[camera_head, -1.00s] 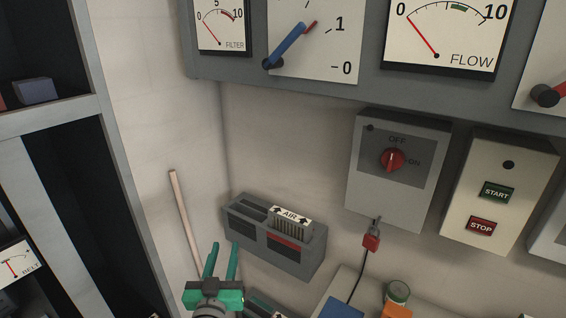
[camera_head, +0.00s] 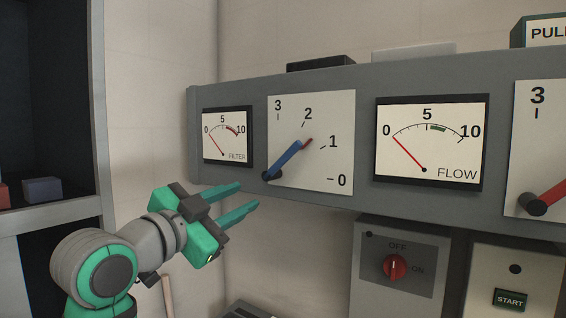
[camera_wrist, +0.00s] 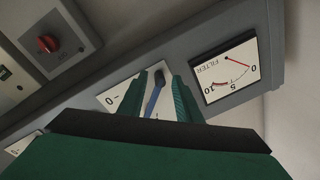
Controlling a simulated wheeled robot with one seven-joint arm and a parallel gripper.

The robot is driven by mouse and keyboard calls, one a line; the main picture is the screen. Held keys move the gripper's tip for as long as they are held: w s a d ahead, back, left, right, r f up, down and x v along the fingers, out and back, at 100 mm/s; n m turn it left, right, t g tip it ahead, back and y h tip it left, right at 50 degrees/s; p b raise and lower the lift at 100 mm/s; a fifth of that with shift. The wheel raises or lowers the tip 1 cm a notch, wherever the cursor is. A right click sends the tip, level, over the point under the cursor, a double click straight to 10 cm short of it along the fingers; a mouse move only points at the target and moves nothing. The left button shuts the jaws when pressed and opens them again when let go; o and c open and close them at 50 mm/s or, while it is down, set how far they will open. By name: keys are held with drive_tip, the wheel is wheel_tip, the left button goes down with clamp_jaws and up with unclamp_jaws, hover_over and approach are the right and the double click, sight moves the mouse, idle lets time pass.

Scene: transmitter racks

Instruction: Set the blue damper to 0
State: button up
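The blue damper lever (camera_head: 285,160) is on a white dial plate (camera_head: 335,115) marked 0 to 3. Its dark pivot is at the plate's lower left. The lever slants up to the right, its end between 1 and 2, with a red piece at the tip. My gripper (camera_head: 249,195) is left of and below the pivot, fingers open and empty, pointing toward the panel. In the wrist view the blue lever (camera_wrist: 154,98) appears between my two green fingers (camera_wrist: 158,95). It does not appear held; the remaining distance is hard to judge.
The FILTER gauge (camera_head: 226,137) is left of the dial and the FLOW gauge (camera_head: 430,140) right of it. A red lever (camera_head: 550,198) is at the far right. An OFF/ON switch box (camera_head: 405,250) sits below the panel. A shelf unit (camera_head: 60,205) stands at left.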

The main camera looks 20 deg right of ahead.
sight(282, 160)
drive_tip(key=s+d+r+m+g, duration=0.1)
drive_tip(key=s+r+m+g, duration=0.15)
drive_tip(key=s+r, duration=0.35)
drive_tip(key=shift+m+t, duration=0.25)
drive_tip(key=shift+t, duration=0.2)
drive_tip(key=x, duration=0.4)
drive_tip(key=r+x, duration=0.1)
drive_tip(key=x, duration=0.6)
drive_tip(key=shift+w+d+r, duration=0.1)
drive_tip(key=shift+w+r, duration=0.05)
drive_tip(key=shift+w, duration=0.25)
clamp_jaws()
